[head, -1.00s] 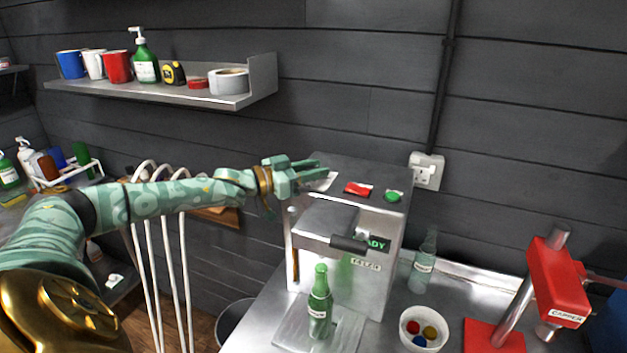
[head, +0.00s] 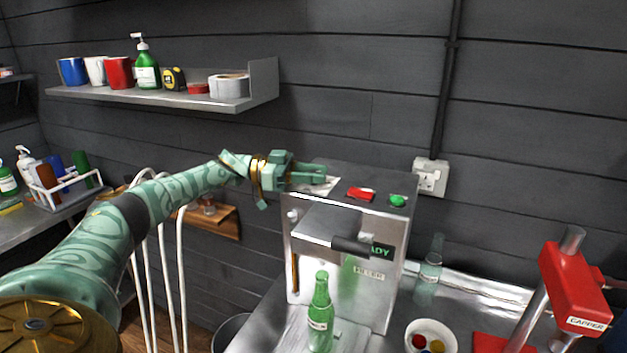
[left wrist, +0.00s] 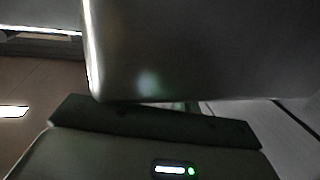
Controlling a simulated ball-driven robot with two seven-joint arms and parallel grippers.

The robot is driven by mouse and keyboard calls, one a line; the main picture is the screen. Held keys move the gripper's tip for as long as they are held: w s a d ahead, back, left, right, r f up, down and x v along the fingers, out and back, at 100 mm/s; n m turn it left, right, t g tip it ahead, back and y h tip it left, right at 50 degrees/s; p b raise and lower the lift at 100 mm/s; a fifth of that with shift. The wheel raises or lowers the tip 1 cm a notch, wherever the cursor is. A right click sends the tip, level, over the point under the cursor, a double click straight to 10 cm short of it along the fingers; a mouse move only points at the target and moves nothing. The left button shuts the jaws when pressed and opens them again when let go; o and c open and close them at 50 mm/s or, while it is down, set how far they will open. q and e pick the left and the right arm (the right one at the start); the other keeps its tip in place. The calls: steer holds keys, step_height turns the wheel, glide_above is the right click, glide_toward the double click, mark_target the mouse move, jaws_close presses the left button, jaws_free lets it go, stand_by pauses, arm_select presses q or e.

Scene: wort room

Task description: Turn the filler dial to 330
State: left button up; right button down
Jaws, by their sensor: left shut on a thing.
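The filler (head: 340,285) is a silver box on the steel bench, with a dark handle bar (head: 365,248) and a green lit display ending in "ADY" (head: 383,252). A pale plate (head: 328,186) lies on its top at the left, partly covered by my left gripper (head: 308,178). The gripper is shut at this plate, on what appears to be the filler dial. Its fingers hide the dial, and I cannot read a setting. My right gripper is not in view.
A red switch (head: 361,194) and green button (head: 397,200) sit right of the gripper on the filler top. A green bottle (head: 320,318) stands in front. A bowl of caps (head: 446,334) and red capper (head: 575,285) are at the right. A shelf (head: 150,95) hangs behind.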

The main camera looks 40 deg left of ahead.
arm_select(q)
steer(key=shift+r, duration=0.15)
steer(key=o, duration=0.9)
steer(key=shift+w+d, duration=0.1)
steer(key=shift+o, duration=0.2)
steer(key=b+v, duration=0.6)
steer(key=v, duration=1)
steer(key=shift+a, duration=0.25)
